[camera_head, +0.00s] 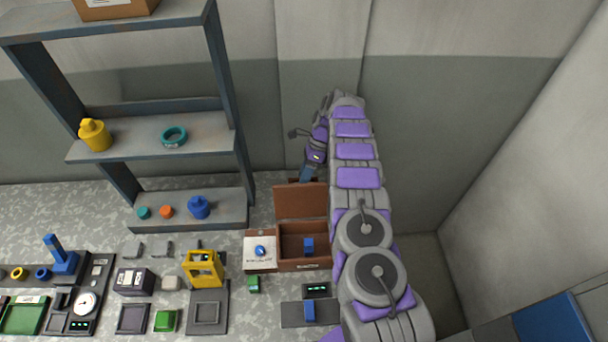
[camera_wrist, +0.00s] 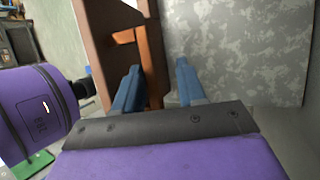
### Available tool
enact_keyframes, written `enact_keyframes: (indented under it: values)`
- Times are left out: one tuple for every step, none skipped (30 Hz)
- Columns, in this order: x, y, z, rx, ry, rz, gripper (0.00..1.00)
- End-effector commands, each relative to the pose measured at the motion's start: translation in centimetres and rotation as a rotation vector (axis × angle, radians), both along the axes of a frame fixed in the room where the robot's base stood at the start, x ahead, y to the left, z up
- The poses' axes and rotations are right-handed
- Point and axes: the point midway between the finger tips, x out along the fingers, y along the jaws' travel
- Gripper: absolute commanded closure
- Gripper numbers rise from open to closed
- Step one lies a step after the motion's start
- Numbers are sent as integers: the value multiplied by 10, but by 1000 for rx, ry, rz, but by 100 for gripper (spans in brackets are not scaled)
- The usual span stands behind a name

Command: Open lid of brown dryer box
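The brown dryer box (camera_head: 305,264) stands on the grey speckled surface, left of my arm in the head view. Its lid (camera_head: 300,202) stands raised at the back, and the inside shows with a blue item (camera_head: 308,246) in it. My gripper (camera_head: 306,175) is just behind and above the lid's top edge. In the wrist view my gripper (camera_wrist: 157,85) has its two blue fingers apart. A brown part (camera_wrist: 151,55), seemingly of the lid, shows between them, with a gap to the right finger. Contact with the left finger cannot be told.
A white labelled block with a blue knob (camera_head: 260,251) sits left of the box. A yellow frame (camera_head: 203,269) and a shelf unit (camera_head: 150,140) stand further left. A small dark display (camera_head: 317,290) lies in front. A wall is close behind.

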Motion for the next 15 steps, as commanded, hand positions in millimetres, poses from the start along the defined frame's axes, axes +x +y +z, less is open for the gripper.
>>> enact_keyframes:
  values:
    - [0,1,13,6,-8,-1,60]
    - [1,1,18,8,-10,-2,60]
    - [-1,1,22,9,-11,-3,60]
    - [-3,0,24,9,-13,-4,60]
    - [-4,0,25,11,-17,-4,60]
    - [-7,-1,26,12,-18,-5,60]
    - [-9,-1,27,12,-19,-6,60]
    - [-10,-2,27,12,-20,-6,60]
    - [-12,-2,28,11,-21,-6,60]
    - [-14,-3,29,12,-21,-5,60]
    - [-16,-3,30,12,-22,-4,60]
    - [-19,-3,31,13,-23,-4,60]
    - [-20,-3,31,13,-26,-4,60]
    - [-22,-4,32,13,-28,-4,60]
    - [-25,-4,32,13,-28,-2,60]
